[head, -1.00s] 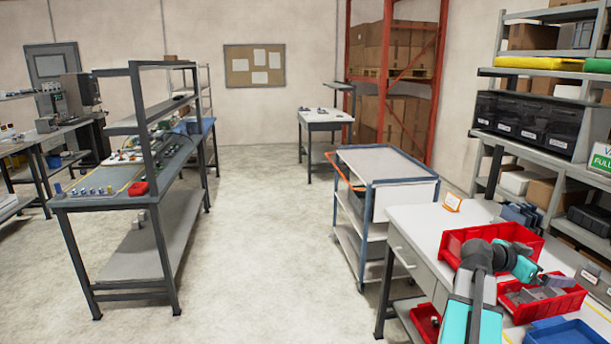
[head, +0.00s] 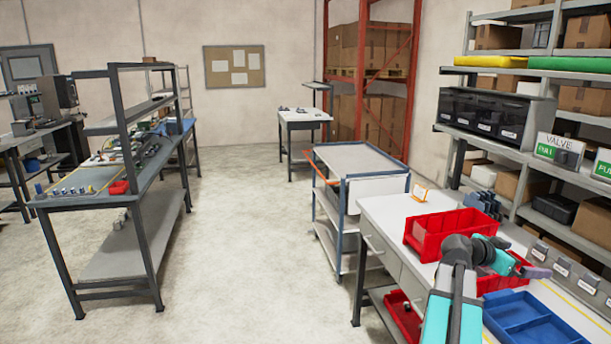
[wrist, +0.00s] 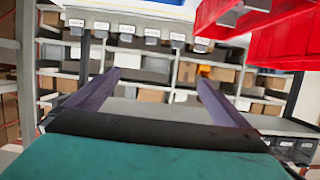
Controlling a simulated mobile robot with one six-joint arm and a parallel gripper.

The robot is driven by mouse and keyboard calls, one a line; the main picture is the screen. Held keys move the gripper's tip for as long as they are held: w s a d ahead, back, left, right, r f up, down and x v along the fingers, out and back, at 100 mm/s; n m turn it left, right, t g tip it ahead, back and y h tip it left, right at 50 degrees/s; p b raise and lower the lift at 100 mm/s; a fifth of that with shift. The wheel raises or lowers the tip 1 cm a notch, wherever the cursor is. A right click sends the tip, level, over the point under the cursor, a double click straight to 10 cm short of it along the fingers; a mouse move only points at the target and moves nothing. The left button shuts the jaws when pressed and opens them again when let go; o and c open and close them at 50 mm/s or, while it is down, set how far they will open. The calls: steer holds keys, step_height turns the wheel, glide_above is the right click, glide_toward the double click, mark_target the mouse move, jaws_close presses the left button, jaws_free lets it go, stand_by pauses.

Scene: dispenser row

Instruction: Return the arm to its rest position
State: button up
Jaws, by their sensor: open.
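My gripper (head: 536,272) shows in the head view at the end of my grey and teal arm, over the right part of the workbench (head: 385,213). In the wrist view its two purple-grey fingers (wrist: 157,88) stand wide apart with nothing between them. The arm is bent, with the gripper pointing to the right, close to a red bin (head: 492,284) that the arm partly covers. In the wrist view a red bin (wrist: 282,42) shows at the upper right, clear of the fingers.
Another red bin (head: 418,243) stands behind the arm, and a blue divided tray (head: 535,322) in front. Shelving with boxes (head: 510,185) lines the right side. A blue-framed cart (head: 355,160) stands beyond the bench. The floor (head: 235,260) at centre-left is open.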

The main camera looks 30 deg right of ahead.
steer(key=w+a+f+n+t+y, duration=0.3)
steer(key=w+a+f+n+y, duration=0.15)
steer(key=w+a+f, duration=0.95)
steer(key=w+a+f+n+t+y, duration=0.25)
steer(key=w+a+f+n, duration=0.35)
steer(key=w+a+f, duration=0.8)
steer(key=s+a+f+n+g+y, duration=0.15)
steer(key=a+f+n, duration=0.3)
steer(key=a, duration=0.95)
steer(key=s+a+f+n+y, duration=0.3)
steer(key=a+f, duration=0.2)
steer(key=a, duration=0.9)
steer(key=s+a+f+n+y, duration=0.25)
steer(key=a+f, duration=0.25)
steer(key=a, duration=0.8)
steer(key=s+f+g+b, duration=0.5)
steer(key=s+f+b, duration=0.5)
steer(key=s+f, duration=1.5)
step_height(320, 180, down, 3)
steer(key=shift+r+g, duration=0.1)
steer(key=shift+g, duration=0.2)
steer(key=shift+a+n, duration=0.1)
steer(key=shift+n, duration=0.15)
